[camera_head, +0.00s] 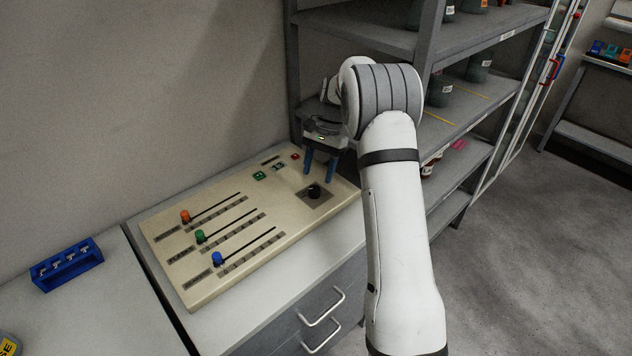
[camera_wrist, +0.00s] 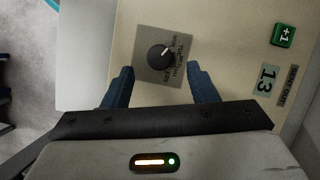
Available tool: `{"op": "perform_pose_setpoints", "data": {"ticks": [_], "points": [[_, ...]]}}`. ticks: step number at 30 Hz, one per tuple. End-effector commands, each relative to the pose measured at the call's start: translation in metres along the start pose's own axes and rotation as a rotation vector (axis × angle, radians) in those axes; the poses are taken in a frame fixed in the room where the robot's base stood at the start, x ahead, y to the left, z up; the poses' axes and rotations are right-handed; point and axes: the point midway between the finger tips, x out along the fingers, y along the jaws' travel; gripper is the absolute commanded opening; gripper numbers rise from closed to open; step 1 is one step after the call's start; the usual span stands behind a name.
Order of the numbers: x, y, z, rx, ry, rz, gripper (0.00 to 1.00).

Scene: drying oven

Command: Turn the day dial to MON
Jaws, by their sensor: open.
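The day dial (camera_head: 314,191) is a black round knob on a grey square plate at the right end of the beige control panel (camera_head: 222,208). In the wrist view the dial (camera_wrist: 161,55) has a white pointer line aimed to the upper right. Day labels surround it on the plate, too small to read surely. My gripper (camera_head: 320,172) is above the panel, pointing down, close to the dial. In the wrist view my gripper (camera_wrist: 160,80) is open, with one blue finger on each side of the plate. The dial lies beyond the fingertips, and the fingers do not appear to touch it.
Orange (camera_head: 185,216), green (camera_head: 200,236) and blue (camera_head: 217,258) slider knobs stand on the panel's left. A green +1 button (camera_wrist: 282,35) and a display reading 13 (camera_wrist: 268,79) are beside the dial. A metal shelf (camera_head: 432,45) stands close behind. A blue rack (camera_head: 67,264) sits far left.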

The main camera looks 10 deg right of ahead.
Motion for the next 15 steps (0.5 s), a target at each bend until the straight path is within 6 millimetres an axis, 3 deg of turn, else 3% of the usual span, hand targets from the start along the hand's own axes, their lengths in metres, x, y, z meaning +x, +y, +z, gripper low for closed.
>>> {"op": "perform_pose_setpoints", "data": {"ticks": [6,15], "points": [[-0.027,0.0,-0.001,0.0,0.001,-0.001,0.53],[-0.032,0.0,0.0,0.0,-0.001,0.001,0.53]]}}
